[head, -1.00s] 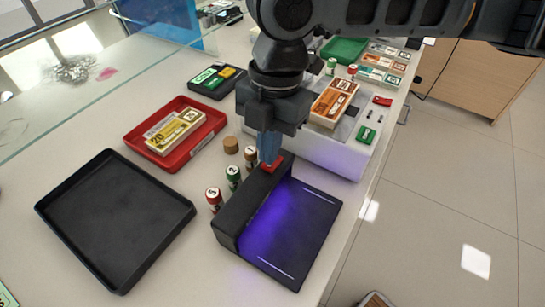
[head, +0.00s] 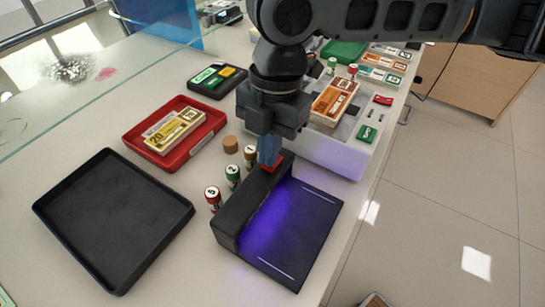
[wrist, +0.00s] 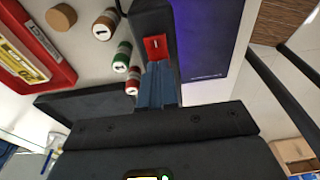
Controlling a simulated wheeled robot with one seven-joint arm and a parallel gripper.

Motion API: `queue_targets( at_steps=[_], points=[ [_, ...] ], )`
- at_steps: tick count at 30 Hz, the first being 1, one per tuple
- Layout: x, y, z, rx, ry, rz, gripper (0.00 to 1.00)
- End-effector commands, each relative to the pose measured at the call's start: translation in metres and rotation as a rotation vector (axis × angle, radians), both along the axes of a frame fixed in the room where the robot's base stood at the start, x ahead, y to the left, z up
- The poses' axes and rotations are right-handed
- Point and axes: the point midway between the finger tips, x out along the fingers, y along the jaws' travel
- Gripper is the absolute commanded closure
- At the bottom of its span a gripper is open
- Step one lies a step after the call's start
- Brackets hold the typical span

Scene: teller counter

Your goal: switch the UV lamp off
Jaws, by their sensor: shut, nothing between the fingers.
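The UV lamp (head: 228,222) is a black bar-shaped housing on a flat black base (head: 312,225), and it glows violet over the base. Its red rocker switch (wrist: 155,46) sits on top of the housing, near the far end. A bit of the red switch also shows in the head view beside the fingertips. My gripper (head: 268,160) points down with its blue-grey fingers shut and empty. The fingertips are at the switch. I cannot tell whether they touch it. In the wrist view the fingers (wrist: 158,85) end just at the near edge of the switch.
Several labelled rolls (head: 213,198) stand close along the lamp's left side, with a cork-coloured cylinder (head: 231,144) behind. A black tray (head: 115,220) and a red tray (head: 199,143) holding banknote bundles lie left. A white machine (head: 345,155) stands close behind the lamp.

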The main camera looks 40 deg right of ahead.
Motion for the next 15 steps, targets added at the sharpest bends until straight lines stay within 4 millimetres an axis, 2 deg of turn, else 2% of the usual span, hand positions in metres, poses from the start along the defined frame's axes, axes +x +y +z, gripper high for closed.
queue_targets(
  at_steps=[15],
  points=[
    [0.0000,-0.0002,-0.0069,0.000,0.000,0.000,1.00]
  ],
)
